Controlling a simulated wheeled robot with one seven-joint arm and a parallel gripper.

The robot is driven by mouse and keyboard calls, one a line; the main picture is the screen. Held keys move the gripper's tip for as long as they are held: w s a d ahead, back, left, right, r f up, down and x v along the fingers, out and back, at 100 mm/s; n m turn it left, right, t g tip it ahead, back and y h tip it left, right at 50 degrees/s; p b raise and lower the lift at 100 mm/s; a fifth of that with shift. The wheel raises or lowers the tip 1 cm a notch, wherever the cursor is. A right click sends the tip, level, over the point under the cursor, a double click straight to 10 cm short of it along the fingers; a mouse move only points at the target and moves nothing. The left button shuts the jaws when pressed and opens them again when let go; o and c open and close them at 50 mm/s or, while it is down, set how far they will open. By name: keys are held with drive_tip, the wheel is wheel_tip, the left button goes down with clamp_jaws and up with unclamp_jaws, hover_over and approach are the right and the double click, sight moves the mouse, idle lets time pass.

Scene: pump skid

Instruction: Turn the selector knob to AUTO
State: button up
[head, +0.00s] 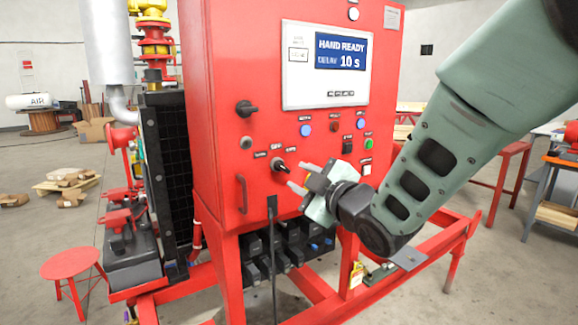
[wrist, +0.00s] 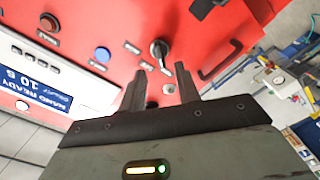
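The selector knob (head: 278,166) is small and dark with a light grip, on the front of the red control cabinet. Small labels sit around it; the one above seems to read OFF, and the side ones are too small to read surely. Its exact pointing is unclear. In the wrist view the knob (wrist: 159,50) lies just beyond my fingertips, roughly between them in the picture. My gripper (head: 302,176) is open and empty, close to the panel at the knob's lower right. Both fingers show in the wrist view (wrist: 160,72), apart from the knob.
The cabinet display (head: 341,50) reads HAND READY, DELAY 10 s. A larger black rotary handle (head: 246,108) is at the upper left. Several push buttons, including a green one (head: 368,144), sit right of the knob. A red door handle (head: 242,194) projects at the lower left.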

sight(285, 169)
drive_tip(key=shift+p+x, duration=0.6)
drive_tip(key=shift+x, duration=2.15)
clamp_jaws()
